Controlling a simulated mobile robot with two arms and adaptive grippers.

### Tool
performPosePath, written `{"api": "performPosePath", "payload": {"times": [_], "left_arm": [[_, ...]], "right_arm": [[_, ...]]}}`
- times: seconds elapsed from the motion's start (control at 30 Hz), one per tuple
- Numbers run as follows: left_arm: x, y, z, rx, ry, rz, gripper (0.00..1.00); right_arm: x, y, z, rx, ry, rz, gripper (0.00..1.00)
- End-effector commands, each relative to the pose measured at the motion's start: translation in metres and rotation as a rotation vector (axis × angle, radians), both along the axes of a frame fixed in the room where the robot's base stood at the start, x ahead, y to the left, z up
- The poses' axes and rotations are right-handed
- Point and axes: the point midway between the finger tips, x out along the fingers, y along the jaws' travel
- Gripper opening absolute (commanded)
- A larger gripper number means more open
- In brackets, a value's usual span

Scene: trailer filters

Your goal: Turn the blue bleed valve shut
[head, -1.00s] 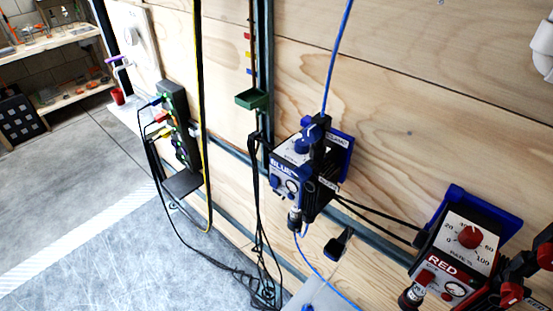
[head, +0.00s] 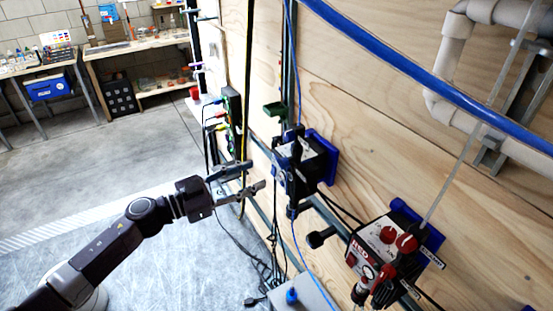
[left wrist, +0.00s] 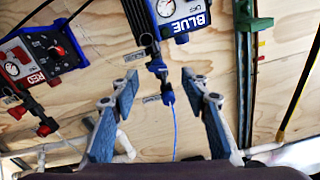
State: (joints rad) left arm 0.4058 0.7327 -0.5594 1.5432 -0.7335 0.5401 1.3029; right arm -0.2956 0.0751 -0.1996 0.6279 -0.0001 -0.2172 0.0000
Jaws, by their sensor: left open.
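The blue-labelled filter unit (head: 297,165) hangs on the plywood wall with a blue tube at its top. The left wrist view, which looks upside down, shows its BLUE label and gauge (left wrist: 180,38). Blue valve parts (left wrist: 157,66) and a blue fitting (left wrist: 168,97) stand on its tube side; I cannot tell the bleed valve's exact angle. My left gripper (head: 258,175) is open and empty, just left of the unit, fingers toward it. In the left wrist view, the open fingers (left wrist: 161,78) lie either side of the valve parts, with no clear contact. My right gripper is not in view.
The red-labelled unit (head: 383,245) hangs to the right. A green tray (head: 275,109) and a power strip (head: 231,105) are left of the blue unit. Black cables (head: 275,235) hang below. A thick blue hose (head: 420,75) crosses the upper right. The floor at left is clear.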

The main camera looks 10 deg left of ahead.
Motion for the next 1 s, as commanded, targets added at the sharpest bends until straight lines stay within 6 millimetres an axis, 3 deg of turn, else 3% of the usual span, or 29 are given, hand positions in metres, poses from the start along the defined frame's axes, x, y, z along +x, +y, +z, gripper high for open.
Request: {"api": "performPosePath", "payload": {"times": [0.17, 0.53, 1.0], "left_arm": [[0.004, -0.016, 0.009, 0.0, -0.001, -0.023, 0.42], [0.036, -0.057, 0.009, 0.0, -0.003, -0.018, 0.42], [0.043, -0.066, 0.006, 0.003, -0.002, -0.017, 0.41]], "right_arm": [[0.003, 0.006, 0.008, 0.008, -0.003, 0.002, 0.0], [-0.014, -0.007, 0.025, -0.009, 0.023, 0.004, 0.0], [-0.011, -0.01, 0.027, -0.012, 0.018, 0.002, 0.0]]}}
